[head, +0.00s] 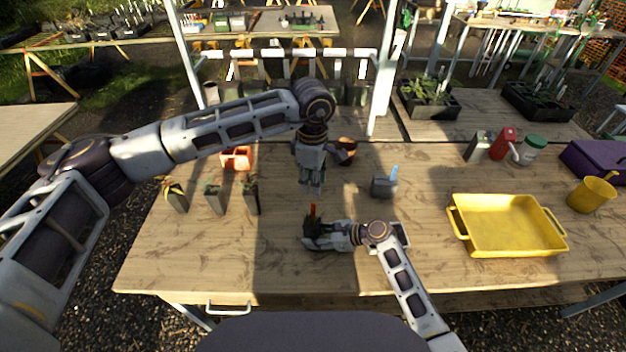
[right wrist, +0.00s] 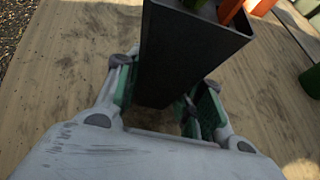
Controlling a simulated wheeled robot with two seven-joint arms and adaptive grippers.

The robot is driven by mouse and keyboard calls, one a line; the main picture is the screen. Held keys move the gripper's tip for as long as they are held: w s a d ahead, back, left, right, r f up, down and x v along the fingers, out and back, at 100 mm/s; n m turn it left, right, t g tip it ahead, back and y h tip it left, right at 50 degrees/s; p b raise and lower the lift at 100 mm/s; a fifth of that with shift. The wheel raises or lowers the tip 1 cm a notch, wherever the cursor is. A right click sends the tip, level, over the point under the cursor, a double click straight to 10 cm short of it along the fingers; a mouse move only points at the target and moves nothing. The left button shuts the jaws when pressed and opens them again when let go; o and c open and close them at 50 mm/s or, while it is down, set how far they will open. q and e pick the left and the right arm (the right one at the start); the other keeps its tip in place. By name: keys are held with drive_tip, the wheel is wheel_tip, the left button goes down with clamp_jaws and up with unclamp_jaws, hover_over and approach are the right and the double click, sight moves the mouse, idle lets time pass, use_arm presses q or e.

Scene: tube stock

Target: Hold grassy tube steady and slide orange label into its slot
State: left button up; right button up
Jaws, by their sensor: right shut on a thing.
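A dark square tube (right wrist: 185,55) stands between the fingers of my right gripper (right wrist: 160,105), which is shut on it. In the head view the tube (head: 311,228) is small and partly hidden by my right gripper. Something green (right wrist: 194,3) shows at its mouth. An orange label (head: 313,210) stands up at the tube; in the right wrist view its orange piece (right wrist: 230,10) is at the mouth, and I cannot tell how deep it sits. My left gripper (head: 312,190) points down just above the label, apart from it. Its finger gap is too small to judge.
Several dark tubes (head: 213,198) stand at the left, by an orange container (head: 237,158). A grey block (head: 381,187) with a blue label (head: 394,172) stands right of my left gripper. A yellow tray (head: 505,250) is at the right. The table front left is clear.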

idle(0.4)
drive_tip(key=o, duration=0.9)
drive_tip(key=shift+c, duration=0.2)
drive_tip(key=shift+d, duration=0.1)
drive_tip(key=shift+v, duration=5.9)
drive_tip(key=shift+d, duration=0.15)
